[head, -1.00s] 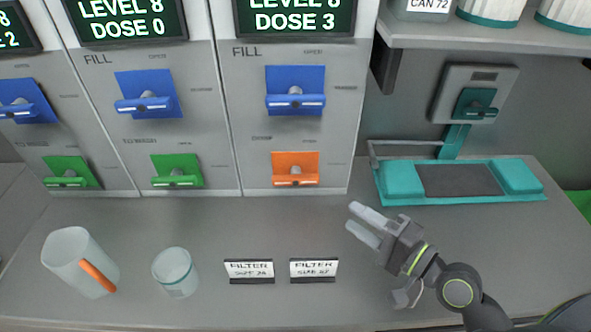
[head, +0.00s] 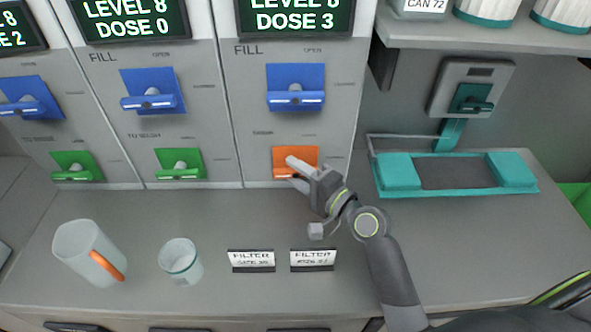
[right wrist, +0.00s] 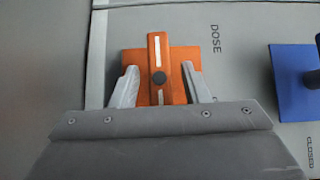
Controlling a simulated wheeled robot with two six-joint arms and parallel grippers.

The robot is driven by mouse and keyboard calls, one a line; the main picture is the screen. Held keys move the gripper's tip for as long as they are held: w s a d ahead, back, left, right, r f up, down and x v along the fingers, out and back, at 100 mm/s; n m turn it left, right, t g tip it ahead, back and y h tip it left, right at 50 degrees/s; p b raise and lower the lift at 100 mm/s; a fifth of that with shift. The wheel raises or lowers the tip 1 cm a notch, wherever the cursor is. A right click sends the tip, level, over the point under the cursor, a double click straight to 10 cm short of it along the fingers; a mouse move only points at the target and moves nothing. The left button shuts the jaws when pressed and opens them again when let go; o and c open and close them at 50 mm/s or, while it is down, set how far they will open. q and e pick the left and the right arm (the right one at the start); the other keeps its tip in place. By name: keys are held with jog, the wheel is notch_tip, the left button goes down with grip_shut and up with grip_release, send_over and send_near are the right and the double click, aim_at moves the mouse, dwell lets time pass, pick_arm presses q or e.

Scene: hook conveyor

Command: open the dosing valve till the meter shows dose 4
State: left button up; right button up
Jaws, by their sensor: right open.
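The orange dosing valve (head: 283,155) is on the right machine panel, low on its front. Its meter (head: 294,18) reads level 8, dose 3. My right gripper (head: 294,171) is at the valve and partly covers it. The open fingers (right wrist: 160,88) are on either side of the handle's near part, with gaps visible. My left gripper is not in view.
A blue fill valve (head: 295,75) is above the orange one. Neighbouring panels have more blue and green valves (head: 180,157). A white jug (head: 80,252), a cup (head: 180,260) and two filter signs (head: 251,261) stand on the counter. A teal device (head: 398,172) is at the right.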

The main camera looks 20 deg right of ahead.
jog(key=shift+w+a, duration=0.2)
jog(key=shift+w, duration=0.1)
jog(key=shift+c, duration=0.4)
grip_shut()
jog(key=shift+r+p, duration=0.15)
jog(key=shift+p, duration=0.35)
jog(key=n+g+h+p, duration=0.3)
jog(key=p, duration=0.9)
jog(key=shift+r+n, duration=0.15)
jog(key=shift+n, duration=0.25)
jog(key=shift+f+n+g+h+p, duration=0.3)
jog(key=shift+g+h+p, duration=0.1)
jog(key=shift+p, duration=0.7)
